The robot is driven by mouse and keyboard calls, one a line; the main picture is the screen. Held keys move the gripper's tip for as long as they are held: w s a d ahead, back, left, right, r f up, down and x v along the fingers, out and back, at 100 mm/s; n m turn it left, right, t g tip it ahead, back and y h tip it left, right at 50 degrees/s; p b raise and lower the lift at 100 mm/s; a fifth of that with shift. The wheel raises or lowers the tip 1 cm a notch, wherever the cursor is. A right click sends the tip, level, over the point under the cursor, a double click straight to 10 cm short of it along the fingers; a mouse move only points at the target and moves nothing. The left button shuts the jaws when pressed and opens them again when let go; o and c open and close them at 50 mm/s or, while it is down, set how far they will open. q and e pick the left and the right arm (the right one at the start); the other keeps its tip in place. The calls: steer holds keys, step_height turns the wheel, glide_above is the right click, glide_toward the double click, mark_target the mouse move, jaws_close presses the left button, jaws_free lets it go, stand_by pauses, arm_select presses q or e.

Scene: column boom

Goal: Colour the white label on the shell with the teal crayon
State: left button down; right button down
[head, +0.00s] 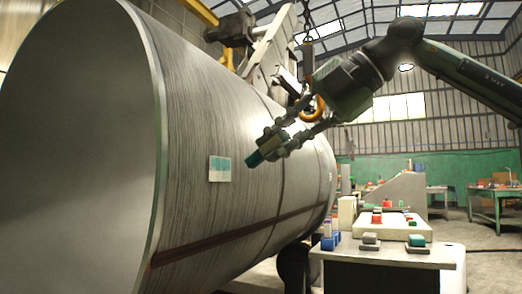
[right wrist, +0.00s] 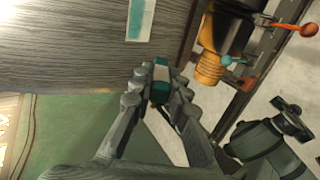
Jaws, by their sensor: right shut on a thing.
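The shell (head: 215,120) is a large grey metal cylinder lying on its side; its surface also fills the upper left of the right wrist view (right wrist: 60,45). The label (head: 220,177) on its side is partly teal and partly white, and it shows at the top of the right wrist view (right wrist: 139,20). My right gripper (head: 268,146) is shut on the teal crayon (head: 255,159), to the right of the label. The crayon also shows between the fingertips in the right wrist view (right wrist: 159,88), apart from the label. My left gripper is not in view.
A workbench (head: 385,257) with small coloured blocks stands at the lower right. An orange hook (head: 314,107) hangs behind my right gripper. Green tables (head: 495,195) stand far back at the right. A dark band (head: 235,232) runs along the shell.

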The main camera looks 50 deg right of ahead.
steer(key=w+a+f+p, duration=0.1)
steer(key=w, duration=0.5)
steer(key=shift+w+a+f, duration=0.15)
steer(key=shift+a+f, duration=0.1)
steer(key=shift+a, duration=0.15)
steer(key=shift+w+a+p, duration=0.25)
steer(key=shift+w+p, duration=0.25)
steer(key=shift+w, duration=0.25)
stand_by(0.4)
steer(key=shift+w+d+p, duration=0.95)
steer(key=shift+w+d, duration=0.3)
steer(key=shift+d, duration=2.95)
steer(key=s+a+b, duration=0.2)
steer(key=a, duration=0.6)
steer(key=shift+s+a+b, duration=0.2)
steer(key=shift+s+b, duration=0.05)
steer(key=shift+b, duration=0.05)
steer(key=shift+s, duration=0.1)
